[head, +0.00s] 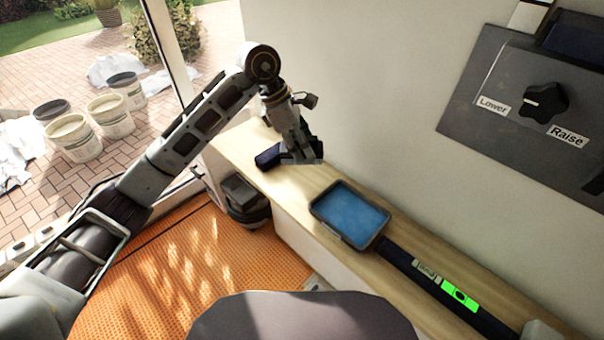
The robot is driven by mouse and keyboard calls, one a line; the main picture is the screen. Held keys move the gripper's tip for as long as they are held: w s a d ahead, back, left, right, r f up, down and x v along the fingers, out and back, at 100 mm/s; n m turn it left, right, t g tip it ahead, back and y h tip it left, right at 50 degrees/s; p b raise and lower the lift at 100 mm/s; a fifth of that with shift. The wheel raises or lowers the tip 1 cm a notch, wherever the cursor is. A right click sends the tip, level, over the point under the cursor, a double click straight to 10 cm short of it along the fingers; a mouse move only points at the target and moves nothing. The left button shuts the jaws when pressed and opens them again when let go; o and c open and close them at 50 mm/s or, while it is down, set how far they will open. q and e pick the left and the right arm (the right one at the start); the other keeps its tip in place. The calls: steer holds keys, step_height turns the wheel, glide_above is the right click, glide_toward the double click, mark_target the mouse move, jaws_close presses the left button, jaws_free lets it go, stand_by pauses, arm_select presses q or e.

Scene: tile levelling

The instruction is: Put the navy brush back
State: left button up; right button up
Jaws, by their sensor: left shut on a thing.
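My left gripper (302,156) reaches in from the left and is low over the far part of the wooden ledge. It is shut on the navy brush (268,156), whose dark blue block end sticks out to the left of the fingers. The fingers hide the rest of the brush. I cannot tell whether the brush touches the ledge. My right gripper is not in view.
A grey tray with blue inside (350,212) sits on the wooden ledge (290,190), nearer than the gripper. A wall panel has a Lower/Raise knob (545,102). Buckets stand outside.

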arm_select(q)
step_height(320, 180, down, 5)
steer(key=shift+r+p, duration=0.2)
steer(key=shift+p, duration=0.15)
steer(key=shift+f, duration=0.4)
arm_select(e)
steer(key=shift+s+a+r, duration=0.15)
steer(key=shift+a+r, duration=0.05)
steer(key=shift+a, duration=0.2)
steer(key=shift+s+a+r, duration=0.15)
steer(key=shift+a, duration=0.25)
arm_select(q)
steer(key=shift+f+p, duration=0.3)
steer(key=shift+f, duration=1.55)
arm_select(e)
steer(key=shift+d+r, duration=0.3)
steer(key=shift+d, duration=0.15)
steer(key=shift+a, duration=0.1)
